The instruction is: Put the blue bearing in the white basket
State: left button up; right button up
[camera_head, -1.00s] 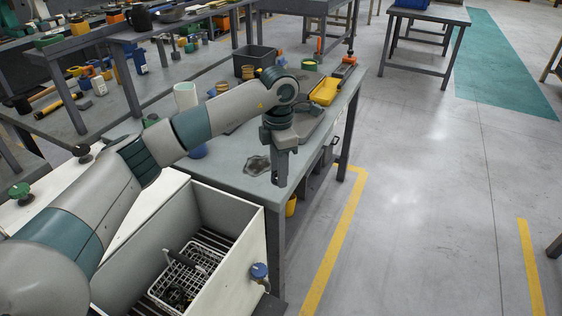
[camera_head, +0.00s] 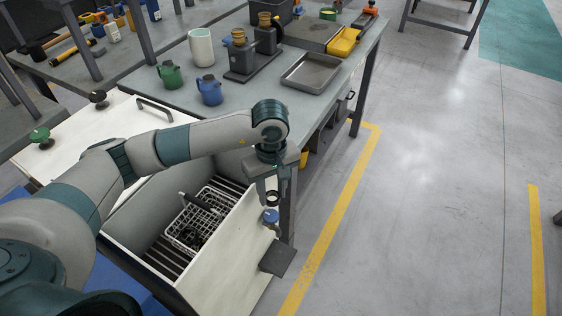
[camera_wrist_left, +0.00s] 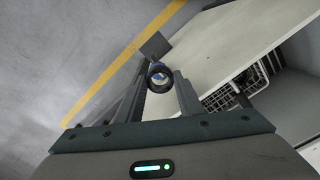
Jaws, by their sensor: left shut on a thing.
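A small dark ring-shaped bearing (camera_head: 273,198) hangs at the fingertips of my left gripper (camera_head: 273,188), which is shut on it. In the left wrist view the ring (camera_wrist_left: 159,78) shows end-on between the fingers; blue shows at its rim, but I cannot tell whether that is the ring or the knob behind it. The white basket (camera_head: 181,243), a wire one, stands on slats inside the open white box, with dark items in it. The basket shows partly in the left wrist view (camera_wrist_left: 218,98). My left gripper is right of the basket, near the box's right wall. My right gripper is out of view.
A blue knob (camera_head: 271,216) is by the box's right wall (camera_head: 222,262), close to the ring. The bench behind holds a metal tray (camera_head: 312,72), a blue jug (camera_head: 210,90), a green jug (camera_head: 170,74) and a white cylinder (camera_head: 202,47). The floor at right is clear.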

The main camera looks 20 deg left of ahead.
pick_arm(q)
jog(key=s+f+m, duration=0.3)
jog(key=s+m, duration=0.6)
jog(key=s, duration=0.1)
jog(key=shift+s+d+f+m, duration=0.2)
jog(key=shift+s+f+m, duration=0.1)
jog(key=shift+s+f, duration=0.05)
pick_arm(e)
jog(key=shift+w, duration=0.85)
